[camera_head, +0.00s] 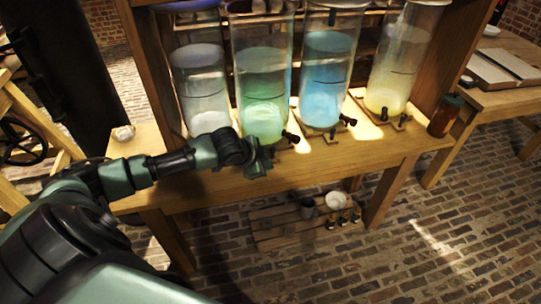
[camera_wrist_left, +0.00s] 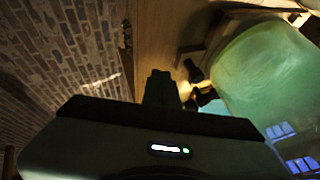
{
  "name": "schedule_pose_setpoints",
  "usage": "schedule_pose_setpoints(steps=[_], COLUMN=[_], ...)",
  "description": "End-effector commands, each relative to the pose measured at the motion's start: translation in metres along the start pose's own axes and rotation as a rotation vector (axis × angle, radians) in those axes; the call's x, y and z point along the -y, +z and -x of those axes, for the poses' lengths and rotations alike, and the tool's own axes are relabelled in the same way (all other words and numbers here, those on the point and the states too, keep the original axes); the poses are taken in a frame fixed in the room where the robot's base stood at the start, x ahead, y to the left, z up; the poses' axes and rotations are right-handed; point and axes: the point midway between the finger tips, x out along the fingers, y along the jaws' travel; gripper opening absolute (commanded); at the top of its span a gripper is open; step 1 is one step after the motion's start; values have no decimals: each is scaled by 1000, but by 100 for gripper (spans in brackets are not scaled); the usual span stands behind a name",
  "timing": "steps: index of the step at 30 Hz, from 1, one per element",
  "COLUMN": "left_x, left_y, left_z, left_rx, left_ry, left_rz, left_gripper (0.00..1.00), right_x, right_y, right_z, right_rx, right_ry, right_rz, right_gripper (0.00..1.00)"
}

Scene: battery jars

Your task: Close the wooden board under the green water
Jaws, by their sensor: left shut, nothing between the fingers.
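The jar of green water (camera_head: 263,88) stands on the wooden bench, second from the left in the row. A black tap (camera_head: 291,137) sticks out at its front right foot. The wooden board (camera_head: 282,146) under this jar is mostly hidden by my gripper and the tap. My left gripper (camera_head: 262,168) is shut and empty at the bench's front edge, just before the green jar. In the left wrist view, its dark fingers (camera_wrist_left: 160,86) lie beside black knobs and the green jar (camera_wrist_left: 268,70). Contact with the board cannot be told. My right gripper is not in view.
A clear jar (camera_head: 200,85) stands left of the green one; a blue jar (camera_head: 326,80) and a yellow jar (camera_head: 398,65) stand right, with taps in front. A brown bottle (camera_head: 445,115) stands at the bench's right end. A low slatted shelf (camera_head: 285,228) holds small cups below.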

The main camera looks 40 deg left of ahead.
Motion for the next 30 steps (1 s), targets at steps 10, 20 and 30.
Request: schedule_pose_setpoints(steps=[10, 20, 30], left_x=[29, 36, 59], left_y=[-2, -2, 5], left_z=[-39, -42, -54], left_rx=[-1, -1, 1], left_ry=[-2, -1, -5], left_rz=[1, -2, 1], left_gripper=[0, 0, 0], right_x=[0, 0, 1], right_y=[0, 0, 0], right_z=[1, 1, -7], right_rx=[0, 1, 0], right_ry=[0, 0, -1], right_rz=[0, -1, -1], right_gripper=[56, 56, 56])
